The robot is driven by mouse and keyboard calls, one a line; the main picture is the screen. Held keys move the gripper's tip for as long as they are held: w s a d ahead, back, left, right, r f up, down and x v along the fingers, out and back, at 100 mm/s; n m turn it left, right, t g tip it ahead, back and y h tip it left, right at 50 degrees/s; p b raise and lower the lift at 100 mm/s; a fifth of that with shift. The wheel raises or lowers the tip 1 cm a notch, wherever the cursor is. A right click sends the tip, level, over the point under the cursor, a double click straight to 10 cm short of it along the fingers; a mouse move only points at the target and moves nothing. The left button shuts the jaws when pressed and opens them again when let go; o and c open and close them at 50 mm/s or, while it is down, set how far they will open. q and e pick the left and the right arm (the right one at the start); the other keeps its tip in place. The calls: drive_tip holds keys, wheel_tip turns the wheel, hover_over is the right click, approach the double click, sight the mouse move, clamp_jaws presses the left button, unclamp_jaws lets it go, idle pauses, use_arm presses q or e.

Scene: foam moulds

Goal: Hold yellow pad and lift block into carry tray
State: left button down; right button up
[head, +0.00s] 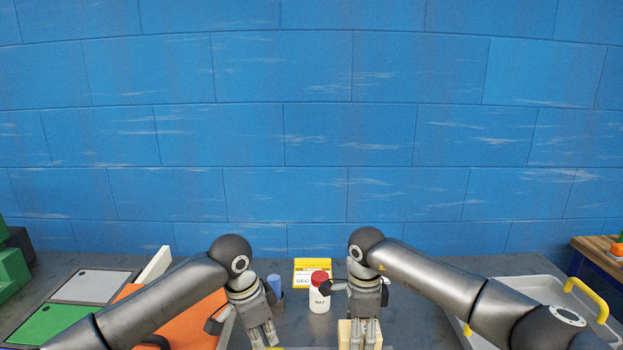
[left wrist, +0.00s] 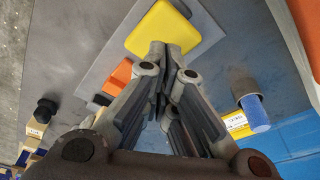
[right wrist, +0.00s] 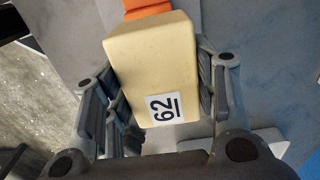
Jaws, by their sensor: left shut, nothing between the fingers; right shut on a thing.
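A cream foam block (right wrist: 135,50) marked 62 stands between the fingers of my right gripper (right wrist: 160,85), which is shut on its sides. In the head view the block (head: 345,331) is at the bottom edge, partly hidden by my right gripper (head: 359,335). The yellow pad (left wrist: 172,22) lies on a grey plate in the left wrist view. My left gripper (left wrist: 163,48) is shut and empty, its fingertips over the pad's near edge; I cannot tell whether they touch it. The carry tray (head: 556,287), grey with yellow handles, is at the right, partly behind my right arm.
A white bottle with a red cap (head: 319,297) stands between my grippers. Behind it is a yellow and white sign (head: 312,266). A blue cylinder (head: 274,284) stands near my left gripper. Orange, green and grey panels lie at the left. A blue wall closes the back.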

use_arm(q)
drive_tip(key=shift+r, duration=0.35)
drive_tip(key=v, duration=1.2)
